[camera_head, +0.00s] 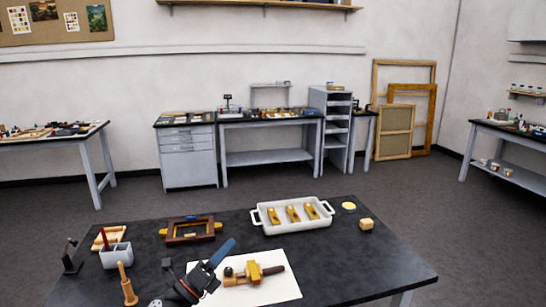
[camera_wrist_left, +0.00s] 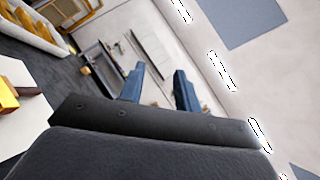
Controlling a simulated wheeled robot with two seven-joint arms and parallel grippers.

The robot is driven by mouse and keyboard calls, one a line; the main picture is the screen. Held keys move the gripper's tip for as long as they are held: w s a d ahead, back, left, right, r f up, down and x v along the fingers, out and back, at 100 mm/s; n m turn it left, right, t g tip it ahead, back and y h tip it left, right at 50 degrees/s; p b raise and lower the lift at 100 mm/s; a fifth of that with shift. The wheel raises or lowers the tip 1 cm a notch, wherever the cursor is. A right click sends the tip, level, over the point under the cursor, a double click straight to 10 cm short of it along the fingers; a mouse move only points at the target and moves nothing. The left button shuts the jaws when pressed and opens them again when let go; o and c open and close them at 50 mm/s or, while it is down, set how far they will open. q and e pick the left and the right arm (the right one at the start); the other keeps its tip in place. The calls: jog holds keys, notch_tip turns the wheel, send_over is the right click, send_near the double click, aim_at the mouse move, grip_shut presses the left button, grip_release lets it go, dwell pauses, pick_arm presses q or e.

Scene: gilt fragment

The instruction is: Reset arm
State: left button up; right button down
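My left gripper (camera_head: 221,256) is over the near part of the dark table (camera_head: 365,252), beside the white sheet. Its blue fingers also show in the left wrist view (camera_wrist_left: 159,82), spread apart with nothing between them. On the white sheet (camera_head: 283,284) lies a gilt and wooden piece (camera_head: 254,273), just right of the gripper. I cannot tell the gripper's exact height above the table. My right gripper is in neither view.
A white tray (camera_head: 260,219) with three gold pieces stands at the back. The table's right front is clear.

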pick_arm(q)
jog(key=s+a+f+n+g+y, duration=0.1)
jog(key=s+a+f+n+y, duration=0.2)
jog(key=f+n+y, duration=0.4)
jog(key=s+a+f+n+y, duration=0.35)
jog(key=f+n, duration=0.25)
jog(key=n, duration=0.3)
jog(key=s+a+f+n+g+y, duration=0.1)
jog(key=s+a+f+n+y, duration=0.1)
jog(key=a+f+n+y, duration=0.35)
jog(key=s+d+f+n+g, duration=0.1)
jog(key=s+f+n+g, duration=0.4)
jog(key=s+f, duration=0.45)
jog(key=s+d+f+n+g, duration=0.1)
jog(key=s+f+n+g, duration=0.5)
jog(key=s, duration=0.7)
jog(key=s+d+f+g, duration=0.1)
jog(key=s+d+f, duration=0.1)
jog(key=f, duration=1.4)
jog(key=s+d+f+g, duration=0.1)
jog(key=s+d+f, duration=0.1)
jog(key=f, duration=1.5)
jog(key=shift+s+d+h, duration=0.25)
jog(key=shift+d+h, duration=0.05)
